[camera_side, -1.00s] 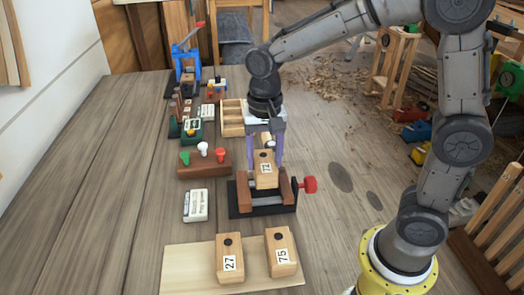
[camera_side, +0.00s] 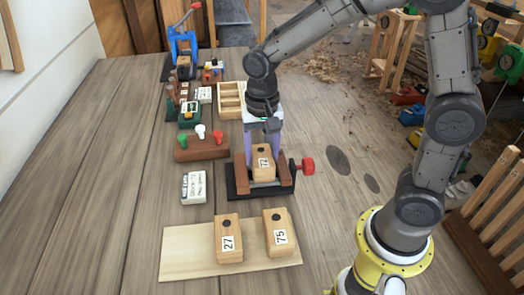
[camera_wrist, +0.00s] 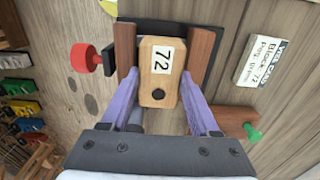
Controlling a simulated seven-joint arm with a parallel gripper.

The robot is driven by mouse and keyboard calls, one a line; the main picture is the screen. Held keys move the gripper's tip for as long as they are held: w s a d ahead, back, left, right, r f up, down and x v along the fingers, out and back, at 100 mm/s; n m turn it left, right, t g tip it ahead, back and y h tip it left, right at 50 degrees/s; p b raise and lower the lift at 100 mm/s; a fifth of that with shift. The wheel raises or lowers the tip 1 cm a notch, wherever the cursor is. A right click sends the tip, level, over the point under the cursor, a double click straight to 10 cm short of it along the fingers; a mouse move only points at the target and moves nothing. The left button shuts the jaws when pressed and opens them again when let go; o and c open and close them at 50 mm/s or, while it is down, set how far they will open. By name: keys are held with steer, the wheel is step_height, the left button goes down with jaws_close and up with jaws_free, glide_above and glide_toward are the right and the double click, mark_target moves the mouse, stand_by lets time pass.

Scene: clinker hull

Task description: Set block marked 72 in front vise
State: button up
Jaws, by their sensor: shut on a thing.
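The wooden block marked 72 (camera_side: 263,166) is upright between the brown jaws of the front vise (camera_side: 284,187), low in the gap. In the wrist view the block (camera_wrist: 158,58) lies between the two vise jaws (camera_wrist: 201,57), with a narrow gap showing on the right side. My gripper (camera_side: 262,147) has its purple fingers closed on the block's sides from above. The vise has a dark base and a red handle knob (camera_side: 308,166) at its right. Whether the block's underside touches the vise base is hidden.
Blocks marked 27 (camera_side: 228,240) and 75 (camera_side: 279,233) stand on a pale board (camera_side: 188,258) in front. A white card (camera_side: 194,187) lies left of the vise. Behind are a rack with coloured pegs (camera_side: 187,152), a divided wooden tray (camera_side: 231,101) and a blue press (camera_side: 183,45).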

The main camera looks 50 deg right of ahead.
steer(key=shift+f, duration=0.3)
steer(key=o, duration=1.5)
steer(key=shift+c, duration=0.2)
steer(key=shift+r, duration=4.05)
